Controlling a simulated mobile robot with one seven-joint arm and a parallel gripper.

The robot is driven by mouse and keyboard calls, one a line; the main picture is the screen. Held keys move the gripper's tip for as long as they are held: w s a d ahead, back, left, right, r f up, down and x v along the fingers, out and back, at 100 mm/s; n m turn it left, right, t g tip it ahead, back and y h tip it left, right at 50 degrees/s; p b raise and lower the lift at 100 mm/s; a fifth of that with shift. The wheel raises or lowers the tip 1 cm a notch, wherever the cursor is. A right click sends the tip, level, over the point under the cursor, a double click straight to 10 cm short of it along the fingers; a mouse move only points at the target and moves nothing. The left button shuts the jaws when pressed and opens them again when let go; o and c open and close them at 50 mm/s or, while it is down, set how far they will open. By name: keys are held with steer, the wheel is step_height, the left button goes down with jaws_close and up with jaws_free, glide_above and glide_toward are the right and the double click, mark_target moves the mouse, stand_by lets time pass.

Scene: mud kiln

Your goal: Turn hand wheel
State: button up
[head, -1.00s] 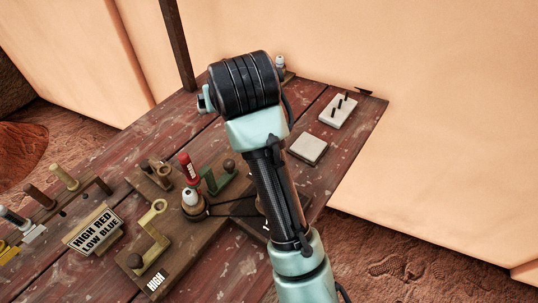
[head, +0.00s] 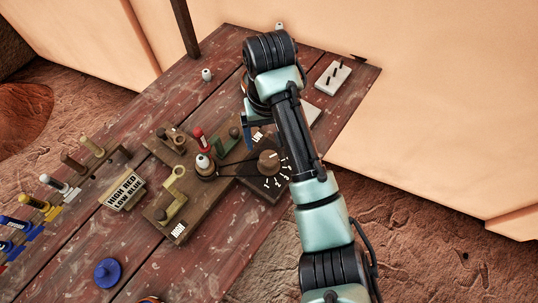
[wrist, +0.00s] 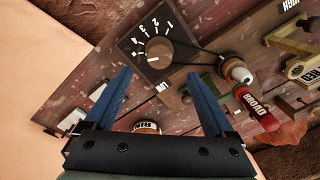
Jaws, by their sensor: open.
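The likely hand wheel is a brown round knob (head: 268,160) on a dark dial plate with white numbers, at the right end of the wooden board. It also shows in the wrist view (wrist: 158,53), with a white pointer line. A dark belt runs from it to a post with a white-tipped peg (head: 203,162). My gripper (wrist: 158,75) is open and empty. In the wrist view the knob appears just beyond its two blue fingertips, with no contact visible. In the head view my gripper (head: 247,130) is partly hidden by my arm, behind the board.
A sign (head: 124,190) reads HIGH RED LOW BLUE. Several coloured pegs stand in a rack at left. A blue knob (head: 108,272) is in front.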

mark_target(269, 158)
step_height(269, 158, down, 9)
steer(key=shift+r, duration=0.2)
steer(key=c, duration=1.4)
